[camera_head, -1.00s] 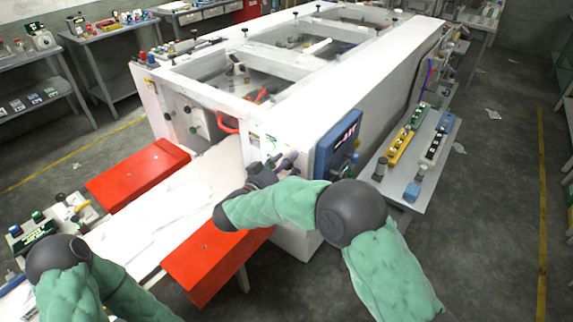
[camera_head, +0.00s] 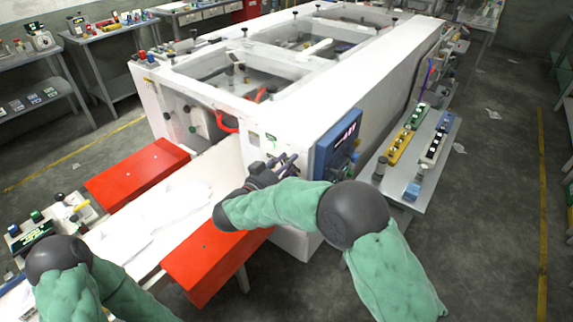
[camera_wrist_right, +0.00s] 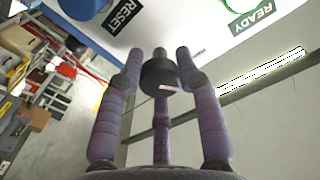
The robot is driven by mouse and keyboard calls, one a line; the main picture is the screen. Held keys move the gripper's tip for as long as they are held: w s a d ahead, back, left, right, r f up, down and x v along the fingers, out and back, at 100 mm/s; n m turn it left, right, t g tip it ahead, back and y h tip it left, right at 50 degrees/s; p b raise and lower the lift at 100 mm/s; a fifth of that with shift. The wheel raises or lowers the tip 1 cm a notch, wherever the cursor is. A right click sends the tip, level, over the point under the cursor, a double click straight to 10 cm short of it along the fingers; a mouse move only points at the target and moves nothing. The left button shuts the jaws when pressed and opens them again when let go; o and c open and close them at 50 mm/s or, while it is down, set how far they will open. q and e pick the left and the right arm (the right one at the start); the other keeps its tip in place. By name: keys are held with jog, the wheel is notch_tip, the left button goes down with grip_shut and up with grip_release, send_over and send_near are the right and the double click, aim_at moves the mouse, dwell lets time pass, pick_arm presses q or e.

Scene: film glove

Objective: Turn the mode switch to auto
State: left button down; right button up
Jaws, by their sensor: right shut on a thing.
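The mode switch (camera_wrist_right: 161,76) appears to be the dark round knob with a pale mark in the right wrist view, on the white panel of the machine. My right gripper (camera_wrist_right: 158,68) has its purple-grey fingers closed around this knob. In the head view the right gripper (camera_head: 284,164) is at the white machine's near end, left of the blue display box. The knob is hidden there by the fingers. I cannot read the switch's position labels. My left arm enters at the lower left of the head view, but its gripper is out of view.
The blue display box (camera_head: 336,145) is close on the right. Red covers (camera_head: 210,262) flank the white bed below. A side shelf (camera_head: 412,165) holds several button boxes.

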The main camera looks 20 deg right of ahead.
jog(key=m, duration=0.1)
jog(key=m+b, duration=0.1)
jog(key=m, duration=0.1)
jog(key=shift+d+r+m+b, duration=0.1)
jog(key=shift+r+m+b, duration=0.15)
jog(key=shift+m+b, duration=0.15)
jog(key=m+b, duration=0.2)
jog(key=m, duration=0.1)
jog(key=shift+m, duration=0.3)
jog(key=m+b, duration=0.3)
jog(key=shift+f+m+b, duration=0.1)
jog(key=shift+m+b, duration=0.2)
jog(key=shift+m, duration=0.1)
jog(key=m+b, duration=0.5)
jog(key=shift+s+d, duration=0.1)
jog(key=shift+f, duration=0.1)
jog(key=o, duration=0.9)
jog(key=shift+o, duration=1.2)
jog(key=shift+s+d, duration=0.1)
